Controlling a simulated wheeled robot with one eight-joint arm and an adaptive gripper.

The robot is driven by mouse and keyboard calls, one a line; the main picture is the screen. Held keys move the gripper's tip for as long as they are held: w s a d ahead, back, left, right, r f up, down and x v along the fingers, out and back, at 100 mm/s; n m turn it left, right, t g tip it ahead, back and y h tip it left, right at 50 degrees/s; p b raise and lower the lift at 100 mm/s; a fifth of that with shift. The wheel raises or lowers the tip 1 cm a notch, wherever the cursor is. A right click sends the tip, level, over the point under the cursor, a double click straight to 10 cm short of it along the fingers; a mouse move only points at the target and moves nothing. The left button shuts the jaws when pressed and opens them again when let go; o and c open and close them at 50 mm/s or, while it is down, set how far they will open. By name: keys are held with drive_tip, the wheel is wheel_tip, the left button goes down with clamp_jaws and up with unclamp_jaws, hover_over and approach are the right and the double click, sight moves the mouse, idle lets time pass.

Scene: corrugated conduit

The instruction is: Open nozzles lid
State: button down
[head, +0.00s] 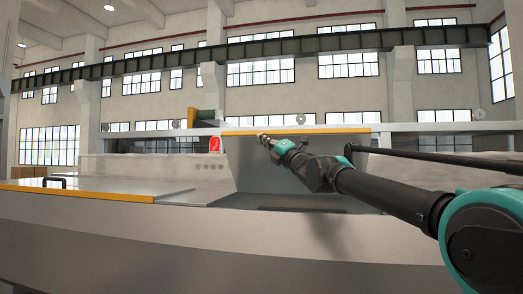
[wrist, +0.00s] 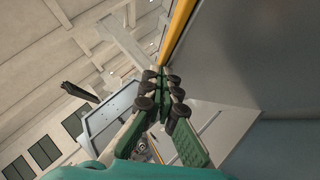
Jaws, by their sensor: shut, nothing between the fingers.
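A grey lid with a yellow edge (head: 345,130) stands raised, its inner face toward me, at the middle of the machine in the head view. The same grey panel (wrist: 260,60) fills the right of the wrist view, with its yellow edge running up from the fingertips. My gripper (head: 263,140) is in front of the lid's upper left part, close to the yellow edge. In the wrist view my gripper (wrist: 163,82) is shut and empty, its green fingers together beside the panel. I cannot tell whether it touches the lid.
A second, flat lid (head: 90,193) with a yellow front edge and a black handle (head: 56,181) lies to the left. A red lamp (head: 214,145) stands behind the machine. A dark bar (head: 440,157) runs above my arm at the right. The space above the flat lid is clear.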

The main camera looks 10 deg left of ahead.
drive_tip(key=w+r+m+h, duration=0.1)
drive_tip(key=w+r, duration=0.1)
drive_tip(key=w, duration=0.1)
drive_tip(key=w+r+m, duration=0.1)
drive_tip(key=w+r, duration=0.2)
drive_tip(key=shift+w+d+r+h, duration=0.2)
drive_tip(key=shift+w+h, duration=0.1)
drive_tip(key=shift+h, duration=0.1)
drive_tip(key=shift+s, duration=0.1)
